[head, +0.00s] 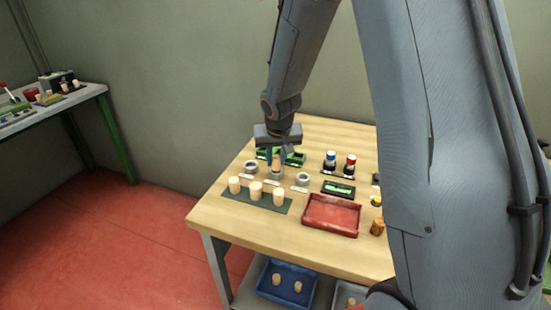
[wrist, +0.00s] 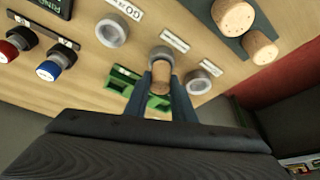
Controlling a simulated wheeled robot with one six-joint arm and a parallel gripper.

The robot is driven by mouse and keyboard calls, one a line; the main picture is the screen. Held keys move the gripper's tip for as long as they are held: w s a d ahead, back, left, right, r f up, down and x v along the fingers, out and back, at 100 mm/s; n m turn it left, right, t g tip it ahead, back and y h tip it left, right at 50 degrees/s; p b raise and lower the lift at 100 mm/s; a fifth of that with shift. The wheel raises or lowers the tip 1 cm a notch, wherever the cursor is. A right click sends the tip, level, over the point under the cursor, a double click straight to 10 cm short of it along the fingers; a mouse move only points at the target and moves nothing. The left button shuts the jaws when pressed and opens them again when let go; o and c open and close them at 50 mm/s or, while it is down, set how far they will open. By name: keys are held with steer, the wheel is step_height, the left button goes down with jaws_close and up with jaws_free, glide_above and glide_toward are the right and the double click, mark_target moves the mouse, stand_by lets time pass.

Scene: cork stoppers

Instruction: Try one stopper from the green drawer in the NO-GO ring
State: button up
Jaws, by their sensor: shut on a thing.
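My gripper (wrist: 163,88) is shut on a tan cork stopper (wrist: 161,76), which also shows in the head view (head: 277,160). The stopper is upright at the middle grey ring (wrist: 162,52); I cannot tell whether its lower end is above or inside that ring. Another ring (wrist: 112,32), beside a label partly reading "GO" (wrist: 125,8), is to its left in the wrist view and shows at the right of the row in the head view (head: 303,179). A third ring (wrist: 198,81) is on the other side. The green drawer (wrist: 122,82) is behind my gripper, partly hidden.
Several stoppers (head: 255,190) stand on a dark green mat (head: 265,200) in front of the rings. A red tray (head: 331,214) lies to the right. Blue-topped (head: 330,160) and red-topped (head: 350,163) items stand behind it. A blue bin (head: 286,279) is on the lower shelf.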

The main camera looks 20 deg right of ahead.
steer(key=shift+f+b, duration=0.3)
steer(key=shift+f, duration=0.05)
stand_by(0.3)
steer(key=o, duration=1.1)
steer(key=shift+c, duration=0.2)
steer(key=v, duration=0.7)
steer(key=shift+r+b, duration=0.35)
steer(key=shift+b, duration=0.05)
steer(key=shift+s, duration=0.15)
steer(key=s+f+n+g, duration=0.1)
steer(key=s+f+g, duration=0.2)
steer(key=s, duration=1.9)
steer(key=shift+n+y, duration=0.3)
steer(key=shift+n, duration=0.1)
